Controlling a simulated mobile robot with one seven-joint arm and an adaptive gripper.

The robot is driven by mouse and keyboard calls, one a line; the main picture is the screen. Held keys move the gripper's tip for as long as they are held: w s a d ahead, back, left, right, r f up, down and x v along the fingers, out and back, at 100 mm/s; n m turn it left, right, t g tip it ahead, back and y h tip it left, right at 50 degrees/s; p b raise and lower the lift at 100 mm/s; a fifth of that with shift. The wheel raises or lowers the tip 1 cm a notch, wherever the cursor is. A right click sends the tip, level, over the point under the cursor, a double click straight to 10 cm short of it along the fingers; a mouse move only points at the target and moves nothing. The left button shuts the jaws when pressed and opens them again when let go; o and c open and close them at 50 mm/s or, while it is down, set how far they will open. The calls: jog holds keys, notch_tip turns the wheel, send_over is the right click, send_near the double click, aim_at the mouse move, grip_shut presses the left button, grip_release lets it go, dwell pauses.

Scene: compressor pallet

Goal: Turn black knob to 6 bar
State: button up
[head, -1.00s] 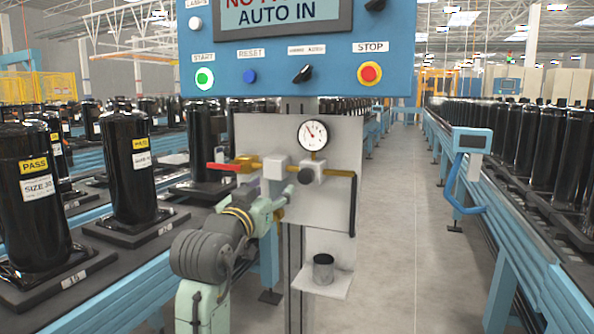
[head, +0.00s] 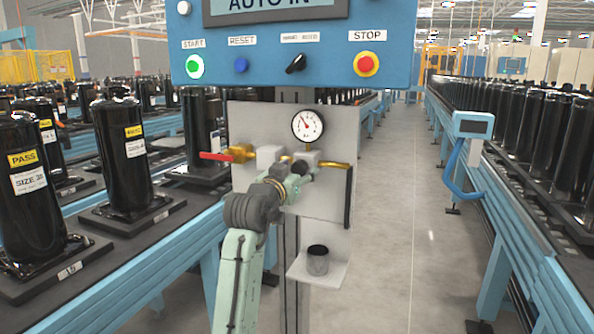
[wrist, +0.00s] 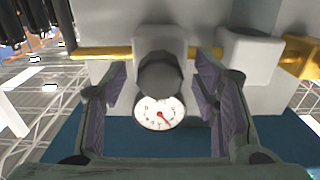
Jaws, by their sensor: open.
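The black knob (wrist: 160,76) sits on the front of a pale regulator block (wrist: 160,42) in the wrist view. My gripper (wrist: 163,78) is open, with one purple-padded finger on each side of the knob and a visible gap to both. In the head view my gripper (head: 297,174) is in front of the regulator and hides most of the knob. The round white pressure gauge (head: 308,126) is above the regulator. Its red needle points up and left in the head view; the numbers are too small to read. The gauge also shows in the wrist view (wrist: 160,113), upside down.
A brass pipe with a red lever (head: 214,156) runs along the grey panel (head: 250,118). The blue control box (head: 300,85) with buttons is above. A dark cup (head: 317,260) stands on a small shelf (head: 310,278) below. Conveyors with black compressors flank both sides.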

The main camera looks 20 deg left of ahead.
jog(key=shift+c, duration=0.3)
jog(key=c, duration=1.1)
jog(key=m+b, duration=0.3)
jog(key=shift+f+m, duration=0.15)
jog(key=shift+m, duration=0.25)
jog(key=m+b, duration=0.2)
jog(key=m, duration=0.3)
jog(key=shift+m+b, duration=0.3)
jog(key=m+b, duration=0.1)
jog(key=m, duration=0.3)
jog(key=shift+a+b, duration=0.1)
jog(key=shift+b, duration=0.25)
jog(key=m, duration=0.3)
jog(key=m+b, duration=0.1)
jog(key=m, duration=0.1)
jog(key=shift+r, duration=0.25)
jog(key=shift+m, duration=0.5)
